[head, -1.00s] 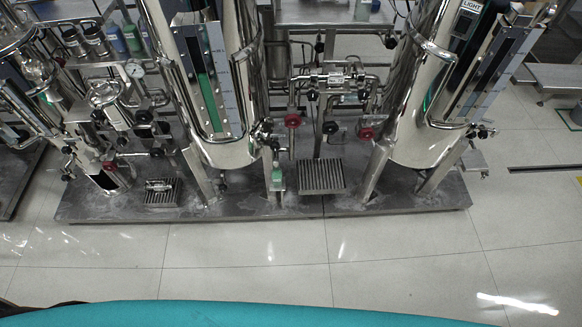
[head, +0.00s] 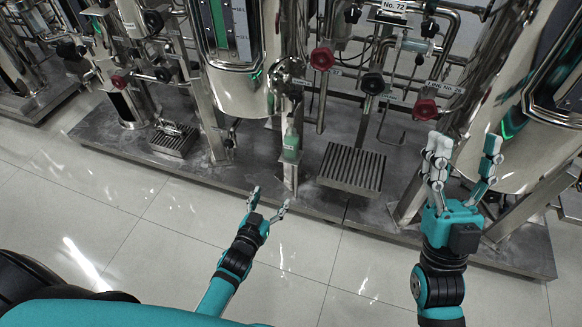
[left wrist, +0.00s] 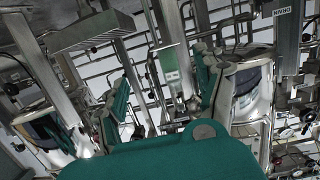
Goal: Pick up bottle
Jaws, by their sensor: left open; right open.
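A small green bottle (head: 291,140) with a narrow top stands upright before a metal post at the front of the skid in the head view. A pale green labelled shape, which looks like the bottle (left wrist: 176,66), shows in the left wrist view between the teal fingers. My left gripper (head: 269,199) is open and empty, over the floor in front of the skid, below and slightly left of the bottle in the picture and apart from it. My right gripper (head: 465,148) is open and empty, right of the bottle, before the right tank's legs.
The skid base (head: 245,180) carries steel tanks, pipes and red valve knobs (head: 322,58). A ribbed metal block (head: 352,168) stands right of the bottle, and a smaller one (head: 174,138) to the left. The tiled floor (head: 130,215) in front is clear.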

